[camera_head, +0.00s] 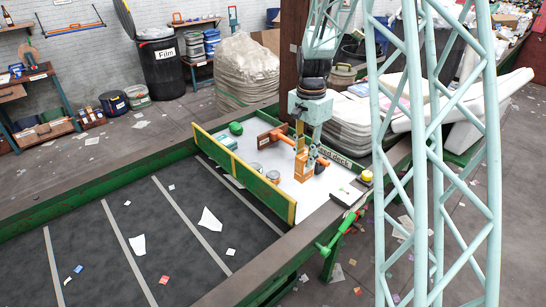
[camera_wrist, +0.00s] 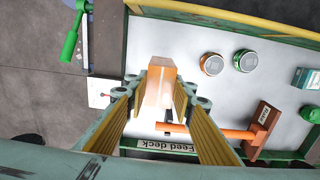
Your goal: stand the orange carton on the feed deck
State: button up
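The orange carton (camera_head: 304,165) is at the right part of the white feed deck (camera_head: 312,192), below my gripper (camera_head: 305,155). In the wrist view the carton (camera_wrist: 160,82) sits between the two fingertips of my gripper (camera_wrist: 160,98), whose yellow pads appear to press on its sides. The carton looks upright. Whether its base touches the deck (camera_wrist: 200,100) is hard to tell. The fingers hide part of its sides.
A brown block with an orange handle (camera_wrist: 262,122) lies close to the carton. Two round tins (camera_wrist: 212,63) (camera_wrist: 245,60), a teal box (camera_wrist: 305,78) and a green item (camera_head: 236,128) are also on the deck. A yellow-edged barrier (camera_head: 240,172) borders it beside the dark belt (camera_head: 130,200).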

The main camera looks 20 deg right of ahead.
aim_at(303, 177)
dwell(0.3)
jog(key=shift+f, duration=3.1)
jog(key=shift+f, duration=1.9)
jog(key=shift+f, duration=0.15)
jog(key=o, duration=0.6)
jog(key=shift+c, duration=0.2)
jog(key=shift+o, duration=0.3)
